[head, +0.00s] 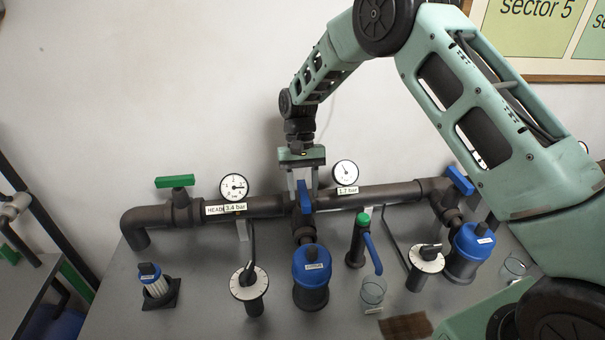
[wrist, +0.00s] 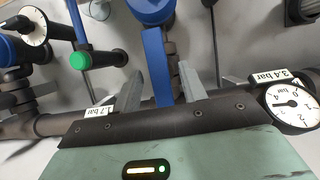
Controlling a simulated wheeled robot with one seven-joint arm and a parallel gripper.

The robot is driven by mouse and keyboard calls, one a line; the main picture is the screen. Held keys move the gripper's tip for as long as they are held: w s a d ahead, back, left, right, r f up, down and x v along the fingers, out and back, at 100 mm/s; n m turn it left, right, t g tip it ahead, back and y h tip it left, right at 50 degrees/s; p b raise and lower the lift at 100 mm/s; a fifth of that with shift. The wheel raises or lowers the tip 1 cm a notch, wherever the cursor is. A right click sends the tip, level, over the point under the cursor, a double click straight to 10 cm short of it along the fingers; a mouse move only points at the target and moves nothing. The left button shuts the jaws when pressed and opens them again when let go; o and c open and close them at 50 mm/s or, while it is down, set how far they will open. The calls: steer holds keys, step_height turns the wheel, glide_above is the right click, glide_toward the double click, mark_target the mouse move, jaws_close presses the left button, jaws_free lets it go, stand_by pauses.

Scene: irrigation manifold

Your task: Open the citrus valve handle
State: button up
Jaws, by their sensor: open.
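Two blue valve handles sit on the dark pipe manifold (head: 345,197): a middle one (head: 304,197) and a right one (head: 461,180). A green handle (head: 175,181) is at the left. I cannot read which one is citrus. My gripper (head: 303,180) points down over the middle handle, open. In the wrist view the same blue handle (wrist: 156,62) stands between the two grey fingers of my gripper (wrist: 159,82), with a gap visible on each side. Whether the fingers touch it cannot be told.
Gauges marked 3.4 bar (head: 233,187) and 1.7 bar (head: 345,174) flank my gripper. Blue-topped filters (head: 312,265) (head: 472,242), dials (head: 249,283) (head: 426,260), a green-topped tap (head: 363,220) and a glass (head: 373,289) stand in front. A wall is close behind.

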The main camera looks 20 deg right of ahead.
steer(key=b+v, duration=0.3)
steer(key=v, duration=1.4)
steer(key=shift+r, duration=0.15)
steer(key=s+a+n+t, duration=0.1)
steer(key=s+a+n, duration=0.1)
steer(key=s+a, duration=0.35)
steer(key=s+a+r+n+t, duration=0.1)
steer(key=s+a+n, duration=0.1)
steer(key=s, duration=0.6)
steer(key=s+a+n, duration=0.1)
steer(key=s+a, duration=0.3)
steer(key=s, duration=0.3)
steer(key=s+d+f+n+t, duration=0.1)
steer(key=s+f+n, duration=0.1)
steer(key=s, duration=0.8)
steer(key=s+d+f+n+t, duration=0.1)
steer(key=s+d+f+n, duration=0.1)
steer(key=s, duration=0.7)
steer(key=shift+s+d+f+n+t, duration=0.3)
steer(key=shift+s+f+n, duration=0.1)
steer(key=shift+f, duration=0.2)
